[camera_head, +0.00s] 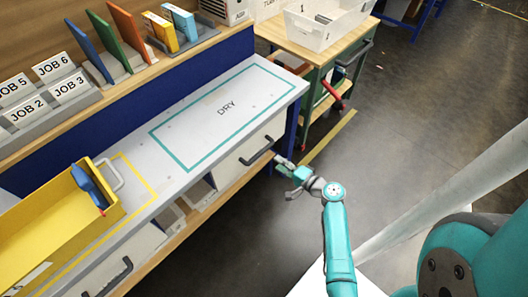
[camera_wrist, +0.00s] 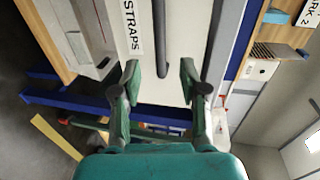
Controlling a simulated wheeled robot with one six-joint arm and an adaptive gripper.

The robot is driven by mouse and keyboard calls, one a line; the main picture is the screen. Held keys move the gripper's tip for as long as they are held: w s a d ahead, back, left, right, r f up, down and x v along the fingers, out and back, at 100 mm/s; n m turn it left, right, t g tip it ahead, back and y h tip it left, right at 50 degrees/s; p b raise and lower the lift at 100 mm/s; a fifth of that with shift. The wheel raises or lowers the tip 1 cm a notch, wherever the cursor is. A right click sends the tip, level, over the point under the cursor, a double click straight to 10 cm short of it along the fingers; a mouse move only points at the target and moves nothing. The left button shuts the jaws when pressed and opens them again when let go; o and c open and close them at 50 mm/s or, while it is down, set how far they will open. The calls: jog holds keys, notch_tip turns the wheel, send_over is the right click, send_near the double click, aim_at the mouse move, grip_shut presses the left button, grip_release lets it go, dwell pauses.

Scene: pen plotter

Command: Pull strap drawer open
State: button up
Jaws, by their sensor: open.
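The strap drawer (camera_head: 236,163) is a white front under the bench top, at its right end, and looks closed. Its dark bar handle (camera_head: 258,152) stands out from the front. In the wrist view the drawer front (camera_wrist: 180,28) carries a STRAPS label (camera_wrist: 131,28) beside the handle (camera_wrist: 160,25). My gripper (camera_head: 284,167) is just off the drawer front, close to the handle. In the wrist view my gripper (camera_wrist: 160,80) is open and empty, its fingers on either side of the handle's line. Contact with the handle is not visible.
The bench top (camera_head: 180,190) has a teal DRY outline. A yellow tray (camera_head: 60,232) sits at the left, with a second drawer handle (camera_head: 117,277) below. A wooden cart (camera_head: 318,50) with a white bin (camera_head: 328,27) stands beyond the bench. Floor is clear to the right.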

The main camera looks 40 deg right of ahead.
aim_at(261, 151)
jog(key=x, duration=1)
jog(key=shift+w, duration=0.25)
grip_shut()
